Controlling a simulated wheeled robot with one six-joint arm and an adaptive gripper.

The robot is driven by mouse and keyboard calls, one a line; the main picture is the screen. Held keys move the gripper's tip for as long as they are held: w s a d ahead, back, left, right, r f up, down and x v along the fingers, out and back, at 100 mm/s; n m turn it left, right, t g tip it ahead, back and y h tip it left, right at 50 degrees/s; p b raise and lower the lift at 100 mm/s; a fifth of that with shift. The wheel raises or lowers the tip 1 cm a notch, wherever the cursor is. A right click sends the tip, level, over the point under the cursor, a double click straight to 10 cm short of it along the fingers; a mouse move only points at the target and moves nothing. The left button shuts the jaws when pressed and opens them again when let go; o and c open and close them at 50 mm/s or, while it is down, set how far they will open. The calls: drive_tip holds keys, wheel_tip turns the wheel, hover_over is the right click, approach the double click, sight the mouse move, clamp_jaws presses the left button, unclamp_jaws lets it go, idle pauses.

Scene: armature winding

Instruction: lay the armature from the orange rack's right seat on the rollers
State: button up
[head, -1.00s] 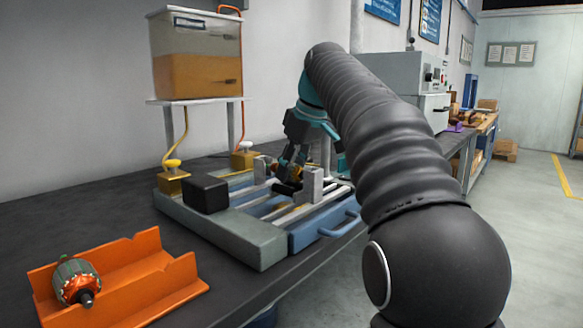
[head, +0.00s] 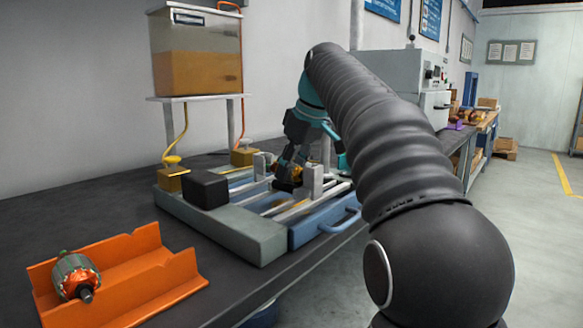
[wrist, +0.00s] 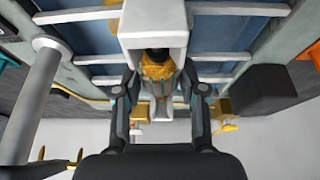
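The orange rack (head: 160,290) stands at the lower left of the head view. One armature (head: 75,277), with a dark shaft end, lies in its left seat; its right seat is empty. My gripper (head: 290,175) is down over the roller fixture, beside an upright grey block (head: 312,181). In the wrist view a yellow-copper part (wrist: 157,70) with a black end, apparently the other armature, sits between the two fingers of my gripper (wrist: 160,88). A white block (wrist: 154,28) covers its far end. I cannot tell whether the fingers press on it or whether it rests on the rollers.
The fixture has pale rails (head: 292,208), a black box (head: 205,190) at its left and a blue drawer front (head: 325,225). A tank (head: 197,55) on a stand is behind it. The dark bench is clear between rack and fixture.

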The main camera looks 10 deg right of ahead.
drive_tip(key=o, duration=0.4)
drive_tip(key=shift+v, duration=3.75)
